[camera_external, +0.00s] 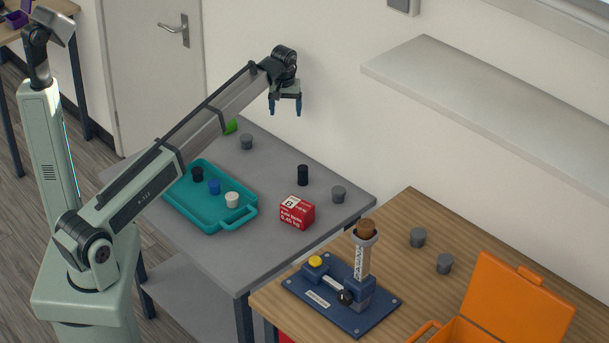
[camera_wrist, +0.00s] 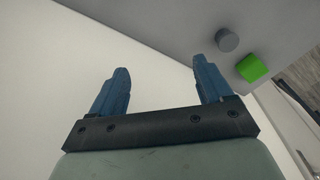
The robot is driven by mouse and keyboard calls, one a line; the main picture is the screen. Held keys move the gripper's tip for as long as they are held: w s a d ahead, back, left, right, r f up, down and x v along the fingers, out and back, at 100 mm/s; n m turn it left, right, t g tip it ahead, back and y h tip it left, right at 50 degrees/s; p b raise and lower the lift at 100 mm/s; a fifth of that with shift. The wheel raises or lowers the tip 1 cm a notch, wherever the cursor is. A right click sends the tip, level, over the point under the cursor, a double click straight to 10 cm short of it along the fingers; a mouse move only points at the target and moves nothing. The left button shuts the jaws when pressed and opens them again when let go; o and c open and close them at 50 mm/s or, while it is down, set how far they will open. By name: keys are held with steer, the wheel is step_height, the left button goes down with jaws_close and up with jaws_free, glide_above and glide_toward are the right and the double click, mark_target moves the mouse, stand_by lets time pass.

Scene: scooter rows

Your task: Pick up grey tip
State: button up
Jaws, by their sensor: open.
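Several small grey tips show in the external view. One grey tip (camera_external: 246,142) stands near the back of the grey table and also shows in the wrist view (camera_wrist: 227,40), at upper right. Another grey tip (camera_external: 338,194) is near that table's right corner. Two more, one grey tip (camera_external: 418,237) and another grey tip (camera_external: 445,263), stand on the wooden table. My gripper (camera_external: 285,107) is raised above the back part of the grey table, fingers down, open and empty. In the wrist view my gripper (camera_wrist: 160,69) has nothing between its blue fingers.
A green block (camera_external: 230,126) is beside the back grey tip. A teal tray (camera_external: 214,223) holds black, blue and white pieces. A black cylinder (camera_external: 303,175) and red box (camera_external: 297,212) stand right of it. A blue fixture (camera_external: 320,300) and orange case (camera_external: 518,305) occupy the wooden table. A shelf (camera_external: 500,105) projects above.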

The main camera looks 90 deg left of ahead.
mark_target(246, 137)
steer(key=s+a+f+n+h, duration=0.1)
steer(key=s+a+f, duration=0.1)
steer(key=s+a, duration=0.35)
steer(key=s+a+f+n, duration=0.2)
steer(key=s, duration=0.6)
steer(key=f, duration=1.4)
steer(key=shift+s+a, duration=0.15)
steer(key=shift+s, duration=0.1)
steer(key=shift+c, duration=0.4)
steer(key=c, duration=1)
steer(key=shift+r, duration=0.15)
step_height(246, 137, up, 10)
steer(key=shift+f, duration=0.1)
